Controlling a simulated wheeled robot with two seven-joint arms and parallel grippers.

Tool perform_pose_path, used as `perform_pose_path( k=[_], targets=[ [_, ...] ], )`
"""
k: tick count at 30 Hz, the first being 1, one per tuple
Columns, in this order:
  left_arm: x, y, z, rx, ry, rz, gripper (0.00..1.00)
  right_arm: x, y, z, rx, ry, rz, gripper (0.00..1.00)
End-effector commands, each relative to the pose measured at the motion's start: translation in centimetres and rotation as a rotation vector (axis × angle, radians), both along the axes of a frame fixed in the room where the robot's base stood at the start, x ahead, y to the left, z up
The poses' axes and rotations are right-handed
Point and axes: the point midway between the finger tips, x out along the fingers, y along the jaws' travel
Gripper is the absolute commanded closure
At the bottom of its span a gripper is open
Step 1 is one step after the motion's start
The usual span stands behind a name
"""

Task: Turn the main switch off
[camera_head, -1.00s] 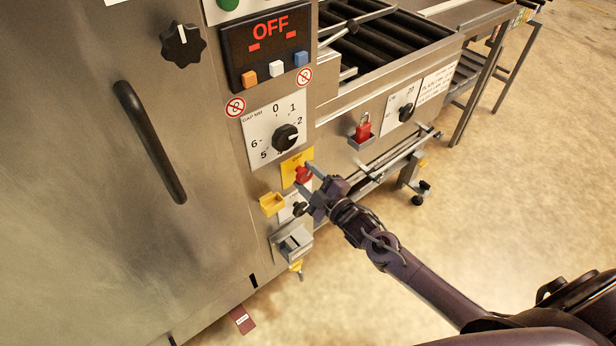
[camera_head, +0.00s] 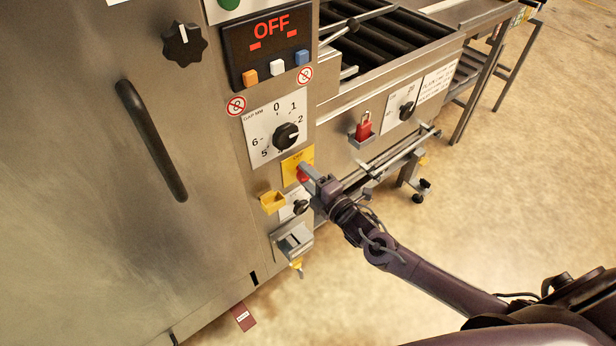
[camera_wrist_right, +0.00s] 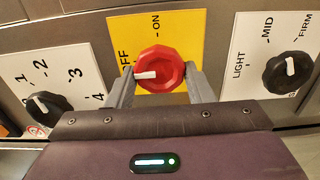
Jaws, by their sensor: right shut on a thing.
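The main switch is a red knob (camera_wrist_right: 160,71) on a yellow plate (camera_wrist_right: 187,32) marked OFF and ON. Its white pointer is turned to the left in the right wrist view, toward the OFF word. My right gripper (camera_wrist_right: 160,78) is shut on the red knob, one finger on each side. In the head view the right gripper (camera_head: 308,174) hides much of the red knob (camera_head: 303,174); the yellow plate (camera_head: 291,166) shows beside it. My left gripper is not in view.
A display (camera_head: 270,38) above reads OFF. A black gap dial (camera_head: 286,136) sits above the switch, and a yellow holder (camera_head: 272,202) and a small black knob (camera_head: 300,207) below. A red padlock (camera_head: 363,128) hangs to the right. A long black handle (camera_head: 150,140) is on the left panel.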

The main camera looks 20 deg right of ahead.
Motion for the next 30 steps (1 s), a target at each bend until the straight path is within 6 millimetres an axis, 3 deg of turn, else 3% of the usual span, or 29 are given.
perform_pose_path(
  k=[13, 14, 18, 26, 30],
  targets=[
    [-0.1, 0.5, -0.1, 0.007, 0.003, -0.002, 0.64, 0.0, 0.0, -0.1, -0.013, -0.002, 0.001, 0.76],
    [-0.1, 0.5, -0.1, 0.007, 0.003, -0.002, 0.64, 0.0, 0.0, -0.1, -0.012, -0.001, 0.001, 0.52],
    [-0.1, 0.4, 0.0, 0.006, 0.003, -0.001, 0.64, 0.0, 0.0, -0.1, -0.012, -0.002, 0.001, 0.33],
    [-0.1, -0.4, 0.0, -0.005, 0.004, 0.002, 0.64, -0.1, 0.0, -0.1, -0.011, -0.003, 0.000, 0.33],
    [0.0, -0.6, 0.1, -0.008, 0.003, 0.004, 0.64, -1.1, -0.4, -0.2, -0.011, 0.000, 0.001, 0.33]
  ],
)
